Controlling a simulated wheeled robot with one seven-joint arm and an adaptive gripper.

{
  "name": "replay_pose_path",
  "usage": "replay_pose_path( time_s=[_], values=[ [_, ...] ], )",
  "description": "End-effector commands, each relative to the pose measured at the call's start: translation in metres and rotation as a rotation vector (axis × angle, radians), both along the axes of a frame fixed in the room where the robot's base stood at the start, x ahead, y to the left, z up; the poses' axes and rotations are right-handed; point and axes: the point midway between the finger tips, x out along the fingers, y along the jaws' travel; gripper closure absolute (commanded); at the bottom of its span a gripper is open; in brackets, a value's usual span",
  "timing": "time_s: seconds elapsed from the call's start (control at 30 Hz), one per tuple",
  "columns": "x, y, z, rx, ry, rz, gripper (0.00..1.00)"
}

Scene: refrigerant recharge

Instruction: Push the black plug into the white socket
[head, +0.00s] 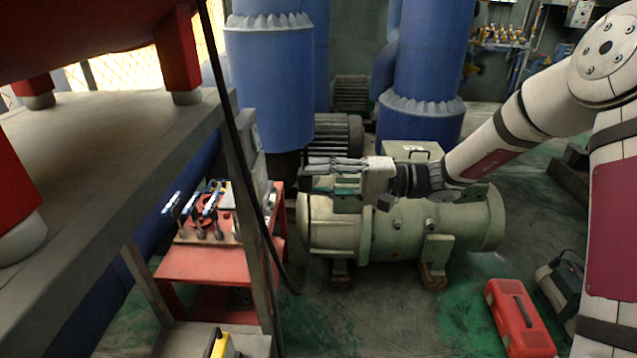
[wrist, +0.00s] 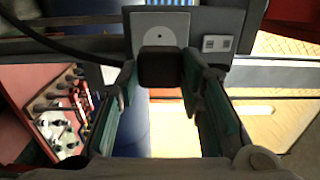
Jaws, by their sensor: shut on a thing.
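The black plug (wrist: 160,68) is between the two fingers of my gripper (wrist: 160,78) in the wrist view. My gripper is shut on it. The white socket (wrist: 160,24) is a square plate with a round face on a grey panel, just beyond the plug. The plug overlaps the socket's lower part in this view, and I cannot tell whether they touch. In the head view my gripper (head: 308,174) reaches left toward the grey box (head: 247,130) at the table's side. The socket's face and the plug are not clear there.
A black cable (head: 243,160) hangs past the grey table (head: 90,140) and loops near the floor. A red cart (head: 200,262) with tools stands below. A small double outlet (wrist: 216,43) is right of the socket. A green compressor (head: 390,228) lies under my arm.

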Motion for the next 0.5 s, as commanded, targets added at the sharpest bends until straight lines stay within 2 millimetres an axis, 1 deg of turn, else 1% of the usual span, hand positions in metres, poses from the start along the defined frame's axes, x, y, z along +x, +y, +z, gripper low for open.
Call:
replay_pose_path(
  time_s=[0.27,0.5],
  values=[
    [0.000,0.008,0.000,-0.001,0.000,0.003,0.90],
    [0.000,0.026,0.000,0.000,0.000,0.004,0.90]
  ],
)
